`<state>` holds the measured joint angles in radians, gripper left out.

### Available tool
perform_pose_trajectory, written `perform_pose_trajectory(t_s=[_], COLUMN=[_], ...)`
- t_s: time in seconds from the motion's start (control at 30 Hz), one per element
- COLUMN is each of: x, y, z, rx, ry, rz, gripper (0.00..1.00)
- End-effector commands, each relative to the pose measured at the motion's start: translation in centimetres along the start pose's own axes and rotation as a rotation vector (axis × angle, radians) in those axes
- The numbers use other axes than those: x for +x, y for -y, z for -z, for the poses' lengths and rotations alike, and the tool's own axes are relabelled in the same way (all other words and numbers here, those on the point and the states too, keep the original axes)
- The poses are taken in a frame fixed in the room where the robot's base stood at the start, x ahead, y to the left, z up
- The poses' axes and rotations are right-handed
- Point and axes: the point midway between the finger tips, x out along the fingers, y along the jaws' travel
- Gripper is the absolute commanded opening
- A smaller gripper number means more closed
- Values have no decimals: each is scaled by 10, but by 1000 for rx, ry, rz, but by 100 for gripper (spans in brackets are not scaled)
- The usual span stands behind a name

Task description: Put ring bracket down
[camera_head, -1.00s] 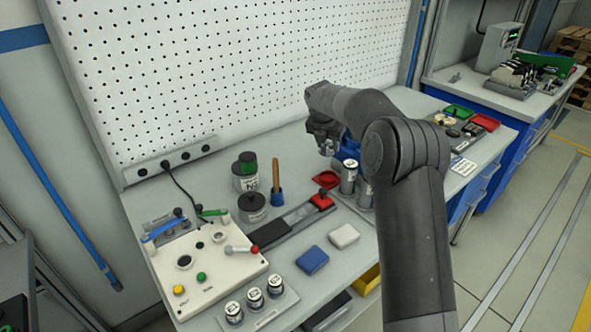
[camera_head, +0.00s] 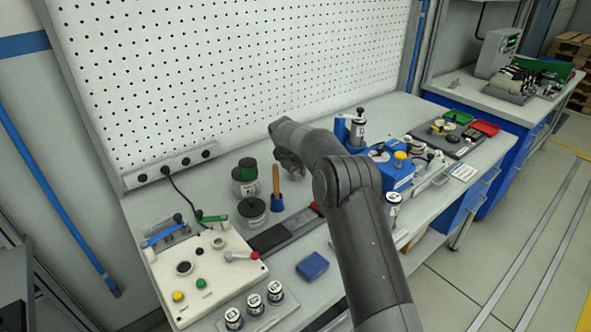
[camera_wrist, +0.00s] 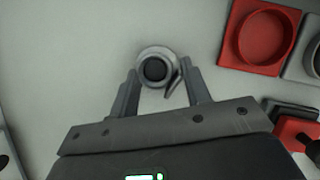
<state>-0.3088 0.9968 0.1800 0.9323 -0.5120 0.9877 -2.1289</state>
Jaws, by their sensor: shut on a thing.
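The ring bracket (camera_wrist: 155,66) is a small grey ring with a dark round middle and a thin slanted piece at its right side. In the wrist view it sits between the tips of my gripper (camera_wrist: 162,92), which is shut on it. A plain light-grey surface lies behind it; I cannot tell whether the bracket touches it. In the head view my gripper (camera_head: 291,164) is over the back of the bench, near the wooden-handled tool. The bracket cannot be made out there.
A red square holder (camera_wrist: 262,38) with a round recess is at upper right in the wrist view. The wooden-handled tool (camera_head: 276,184) and dark-lidded jars (camera_head: 251,208) stand left of my arm. A blue box (camera_head: 396,172) stands to its right. Bare bench shows near the pegboard.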

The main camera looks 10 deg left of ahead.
Motion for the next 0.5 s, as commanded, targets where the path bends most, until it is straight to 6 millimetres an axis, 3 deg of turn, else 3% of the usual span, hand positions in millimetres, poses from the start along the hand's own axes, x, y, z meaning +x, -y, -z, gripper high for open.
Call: perform_pose_trajectory(t_s=[0.33, 0.37, 0.5], x=[3, 4, 3], y=[0, 0, 0], z=[1, 1, 1], rx=[0, 0, 0], ry=[1, 1, 1], rz=[-1, -1, -1], gripper=[17, 44, 56])
